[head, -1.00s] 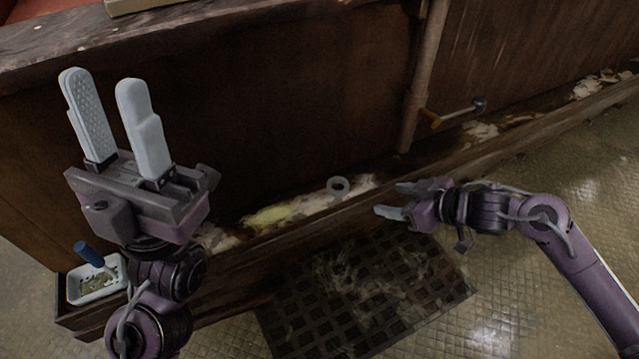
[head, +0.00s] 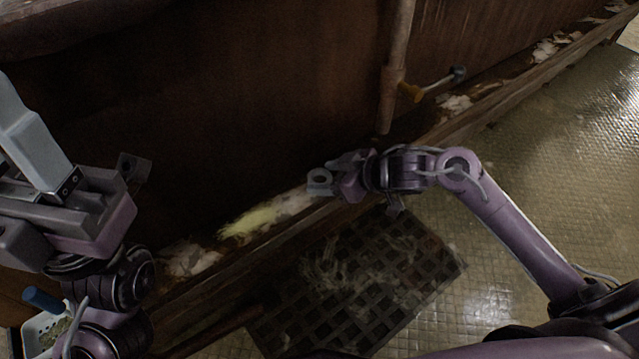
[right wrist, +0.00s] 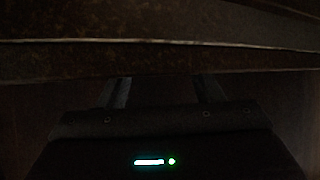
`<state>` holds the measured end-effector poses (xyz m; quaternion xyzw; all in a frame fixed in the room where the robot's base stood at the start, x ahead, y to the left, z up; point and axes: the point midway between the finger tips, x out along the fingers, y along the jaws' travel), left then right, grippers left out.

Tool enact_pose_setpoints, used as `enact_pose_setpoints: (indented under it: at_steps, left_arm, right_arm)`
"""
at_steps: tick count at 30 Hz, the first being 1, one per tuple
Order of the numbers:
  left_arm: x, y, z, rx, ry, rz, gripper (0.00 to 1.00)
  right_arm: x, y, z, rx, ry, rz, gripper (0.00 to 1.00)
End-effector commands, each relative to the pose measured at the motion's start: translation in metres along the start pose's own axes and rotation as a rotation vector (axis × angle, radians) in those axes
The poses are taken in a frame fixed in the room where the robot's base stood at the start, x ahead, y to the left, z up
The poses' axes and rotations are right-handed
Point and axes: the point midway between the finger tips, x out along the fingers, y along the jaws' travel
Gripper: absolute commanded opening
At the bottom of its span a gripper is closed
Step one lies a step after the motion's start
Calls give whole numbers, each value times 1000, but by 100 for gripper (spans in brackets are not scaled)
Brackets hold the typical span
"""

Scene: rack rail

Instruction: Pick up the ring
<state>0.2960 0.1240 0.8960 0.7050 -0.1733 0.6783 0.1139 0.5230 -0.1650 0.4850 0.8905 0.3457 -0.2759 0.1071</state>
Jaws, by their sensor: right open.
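The small grey ring (head: 320,182) is on the littered ledge at the foot of the brown panel, in the middle of the head view. My right gripper (head: 332,178) is open and right at the ring, its fingers overlapping it in the picture. I cannot tell whether they touch it or stand around it. In the dark right wrist view the two fingers (right wrist: 163,92) stand apart and the ring cannot be made out. My left gripper (head: 12,135) is high at the left edge, partly cut off, with one pale finger showing and clear of the ring.
The ledge's raised wooden lip (head: 245,258) runs along the front. A floor grate (head: 365,285) lies below. A white basket (head: 40,335) is at lower left.

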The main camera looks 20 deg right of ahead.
Motion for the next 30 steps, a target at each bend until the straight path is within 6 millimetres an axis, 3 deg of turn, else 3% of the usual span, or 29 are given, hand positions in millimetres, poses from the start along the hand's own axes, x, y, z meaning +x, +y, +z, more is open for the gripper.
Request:
enact_pose_setpoints:
  at_steps: [7, 15, 23, 30]
  left_arm:
    - [1, 0, 0, 0, 3, 1, 36]
    - [1, 0, 0, 0, 2, 1, 36]
    - [4, 0, 0, 0, 2, 0, 36]
    - [23, -3, -1, -2, -15, -12, 36]
  right_arm:
    - [2, 0, 0, 0, -1, 0, 60]
    - [2, 0, 0, 0, 0, 0, 26]
    - [-1, 0, -4, -1, 1, 1, 25]
    - [-26, 1, -41, -4, 3, 1, 25]
